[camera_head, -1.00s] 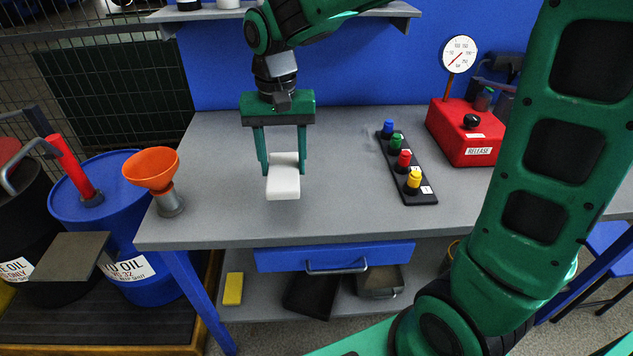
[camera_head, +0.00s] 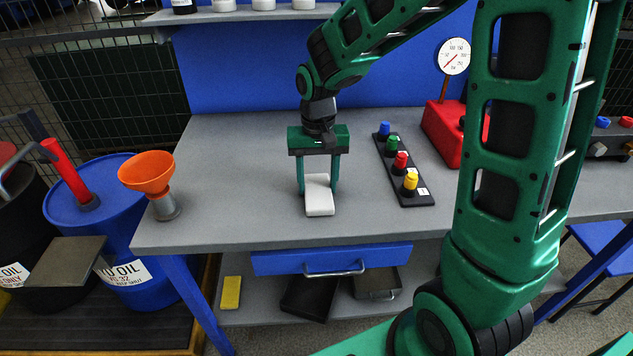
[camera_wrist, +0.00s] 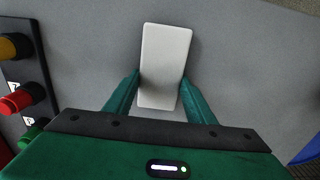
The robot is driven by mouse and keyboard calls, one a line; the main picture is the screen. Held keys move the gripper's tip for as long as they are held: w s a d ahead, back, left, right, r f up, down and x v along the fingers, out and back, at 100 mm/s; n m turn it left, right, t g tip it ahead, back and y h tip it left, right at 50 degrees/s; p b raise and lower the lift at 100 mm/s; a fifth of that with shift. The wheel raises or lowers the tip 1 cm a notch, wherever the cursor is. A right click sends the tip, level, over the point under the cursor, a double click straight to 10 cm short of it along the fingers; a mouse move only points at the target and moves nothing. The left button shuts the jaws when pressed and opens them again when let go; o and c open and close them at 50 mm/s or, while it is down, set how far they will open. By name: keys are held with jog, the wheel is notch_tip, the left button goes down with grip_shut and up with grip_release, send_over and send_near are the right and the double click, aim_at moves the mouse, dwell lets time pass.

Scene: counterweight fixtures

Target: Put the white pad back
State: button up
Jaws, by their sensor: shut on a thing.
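The white pad (camera_head: 319,197) is a flat, rounded block between the fingers of my green gripper (camera_head: 319,186). It is at the bench top, left of the strip of coloured buttons. I cannot tell whether it touches the surface or is slightly above it. In the wrist view the pad (camera_wrist: 164,62) lies lengthwise between the two green fingertips (camera_wrist: 160,92), which press on its sides. My gripper is shut on it and points down.
The grey bench (camera_head: 240,205) is clear around the pad. A black strip with several coloured buttons (camera_head: 404,172) lies to the right, with a red gauge box (camera_head: 441,134) behind it. An orange funnel (camera_head: 147,172) stands at the left edge. A blue drawer (camera_head: 290,262) is below.

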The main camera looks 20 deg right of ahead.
aim_at(318, 186)
jog(key=shift+f, duration=0.15)
jog(key=o, duration=1)
notch_tip(318, 186, up, 12)
jog(key=s+d+f+m, duration=0.1)
jog(key=s+d, duration=0.4)
jog(key=s, duration=0.3)
jog(key=s+d+f+m, duration=0.1)
jog(key=s+d, duration=0.5)
jog(key=s, duration=0.2)
jog(key=s+d+f, duration=0.2)
jog(key=s+d, duration=0.4)
jog(key=s, duration=0.2)
jog(key=shift+s+m, duration=0.4)
